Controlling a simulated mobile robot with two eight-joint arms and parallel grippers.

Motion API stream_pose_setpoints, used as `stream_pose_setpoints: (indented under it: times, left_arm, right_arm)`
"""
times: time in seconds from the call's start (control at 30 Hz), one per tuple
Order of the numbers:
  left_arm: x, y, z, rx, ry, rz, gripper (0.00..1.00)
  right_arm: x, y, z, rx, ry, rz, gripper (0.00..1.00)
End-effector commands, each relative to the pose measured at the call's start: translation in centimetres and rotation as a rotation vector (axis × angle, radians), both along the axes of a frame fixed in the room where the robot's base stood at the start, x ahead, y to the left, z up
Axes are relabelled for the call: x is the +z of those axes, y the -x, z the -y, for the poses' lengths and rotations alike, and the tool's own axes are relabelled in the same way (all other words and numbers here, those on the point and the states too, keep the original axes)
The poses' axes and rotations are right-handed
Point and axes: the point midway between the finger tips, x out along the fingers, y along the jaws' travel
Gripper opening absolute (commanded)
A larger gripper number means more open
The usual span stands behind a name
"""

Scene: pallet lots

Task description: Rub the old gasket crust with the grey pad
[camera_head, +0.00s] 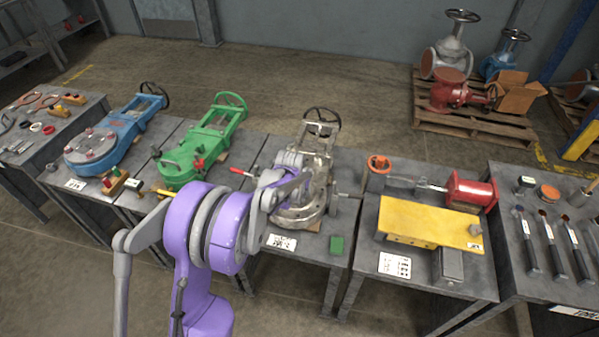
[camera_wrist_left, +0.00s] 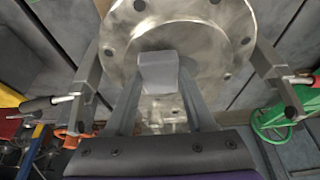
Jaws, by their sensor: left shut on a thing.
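A bare-metal valve (camera_head: 322,150) with a round bolt-holed flange (camera_head: 300,214) lies on the middle table. In the left wrist view the flange face (camera_wrist_left: 205,35) fills the top, with dull brownish smears; I cannot clearly tell the gasket crust from bare metal. My left gripper (camera_wrist_left: 160,92) is shut on a small grey pad (camera_wrist_left: 157,70), in front of the flange face. Whether the pad touches the face is unclear. In the head view my left arm partly covers the flange and hides the pad. My right gripper is in neither view.
Clamp arms (camera_wrist_left: 85,85) stand on both sides of the flange. A green valve (camera_head: 205,145) is to the left, a yellow part (camera_head: 430,222) to the right.

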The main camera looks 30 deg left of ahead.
Motion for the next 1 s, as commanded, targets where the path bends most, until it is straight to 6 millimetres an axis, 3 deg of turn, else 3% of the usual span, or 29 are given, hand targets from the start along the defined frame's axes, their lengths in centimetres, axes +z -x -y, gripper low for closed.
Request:
stream_pose_setpoints:
  times: [0.03,0.6,1.0]
  left_arm:
    - [1.7,0.0,0.1,0.000,0.000,0.001,0.03]
    - [6.6,-0.6,0.5,-0.003,0.000,0.001,0.03]
    - [7.2,-0.7,0.6,-0.003,0.000,0.000,0.03]
  right_arm:
    - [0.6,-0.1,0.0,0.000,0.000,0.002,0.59]
    - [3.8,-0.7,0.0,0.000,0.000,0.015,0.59]
    - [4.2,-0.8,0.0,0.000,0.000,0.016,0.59]
